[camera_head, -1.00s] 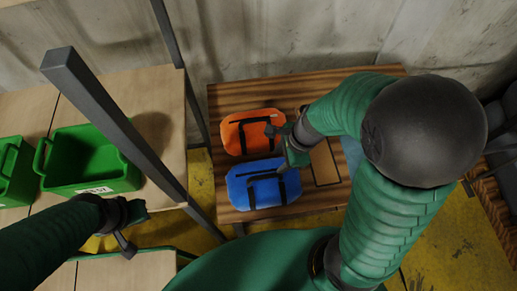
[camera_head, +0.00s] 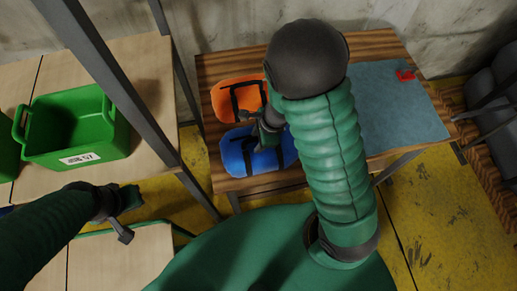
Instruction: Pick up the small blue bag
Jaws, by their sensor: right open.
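The small blue bag (camera_head: 237,158) lies on the wooden table, with black straps across it. My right gripper (camera_head: 261,138) is open, with its fingers over the upper right part of the blue bag, near the strap. I cannot tell whether it touches the bag. The gripper and arm hide part of the bag's right side. An orange bag (camera_head: 234,92) with black straps lies just behind the blue one. My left gripper (camera_head: 128,216) is at the lower left, away from the bags, and whether it is open is unclear.
A green crate (camera_head: 108,140) stands on the wooden shelf at left. Dark metal posts (camera_head: 105,80) rise between the shelf and the table. A grey-blue mat (camera_head: 400,115) with a small red object (camera_head: 405,75) covers the table's right side. Dark seats (camera_head: 493,85) stand at far right.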

